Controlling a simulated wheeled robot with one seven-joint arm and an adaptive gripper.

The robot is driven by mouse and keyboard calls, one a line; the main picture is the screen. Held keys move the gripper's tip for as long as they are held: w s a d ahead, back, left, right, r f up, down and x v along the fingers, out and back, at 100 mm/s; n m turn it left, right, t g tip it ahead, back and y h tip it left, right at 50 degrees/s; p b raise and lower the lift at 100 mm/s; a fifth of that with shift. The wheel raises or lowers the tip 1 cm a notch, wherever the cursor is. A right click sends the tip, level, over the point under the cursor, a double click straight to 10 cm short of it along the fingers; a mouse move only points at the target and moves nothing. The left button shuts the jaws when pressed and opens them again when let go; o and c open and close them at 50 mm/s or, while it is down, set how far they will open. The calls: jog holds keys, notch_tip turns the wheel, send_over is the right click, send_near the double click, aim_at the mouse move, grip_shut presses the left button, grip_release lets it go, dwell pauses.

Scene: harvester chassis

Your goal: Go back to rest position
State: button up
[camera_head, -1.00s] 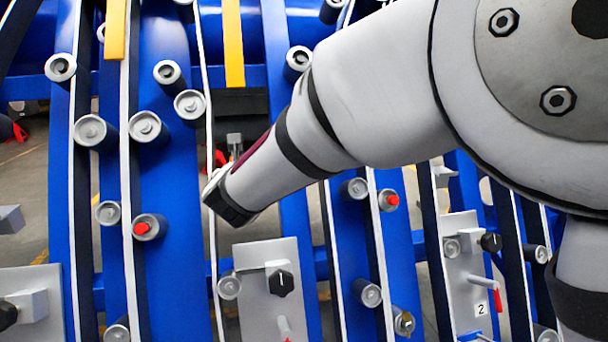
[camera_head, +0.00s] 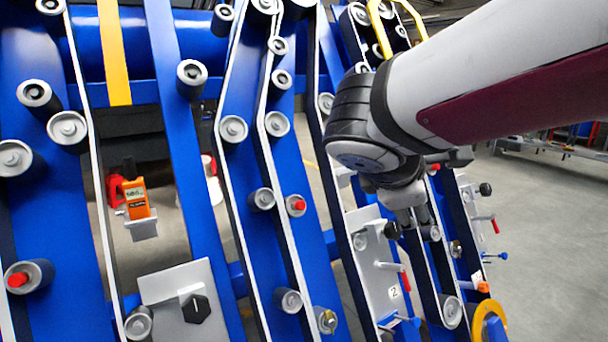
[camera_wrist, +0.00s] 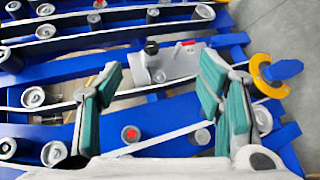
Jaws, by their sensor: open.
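My gripper (camera_wrist: 152,98) shows in the wrist view with its two green-padded fingers spread wide apart and nothing between them. Past the fingers are the blue harvester chassis (camera_wrist: 165,115), a grey plate with a black knob (camera_wrist: 152,47), and a roller with a red centre (camera_wrist: 131,134). In the head view my arm reaches in from the upper right, and its wrist is in front of the right part of the chassis (camera_head: 190,135). The gripper there is partly hidden behind the wrist, so its fingers are not clear.
Grey plates with black knobs (camera_head: 196,309) and red-handled levers (camera_head: 405,281) are on the chassis. An orange device (camera_head: 136,198) shows behind the frame at left. A yellow ring (camera_head: 489,322) sits at the lower right. The floor (camera_head: 555,220) at right is clear.

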jog(key=s+d+f+m+g, duration=0.35)
jog(key=s+d+m, duration=0.3)
jog(key=s, duration=0.35)
jog(key=s+a+f+m+g+y, duration=0.25)
jog(key=s+f+m, duration=0.2)
jog(key=s, duration=0.55)
jog(key=s+a+f+m+g+y, duration=0.25)
jog(key=s+m+y, duration=0.2)
jog(key=s, duration=0.65)
notch_tip(320, 180, up, 23)
jog(key=d+t+p, duration=0.1)
jog(key=t+p, duration=0.3)
jog(key=p, duration=1.8)
jog(key=shift+w+m+h, duration=0.25)
jog(key=shift+m+h, duration=0.05)
jog(key=shift+m, duration=0.05)
jog(key=shift+c, duration=0.6)
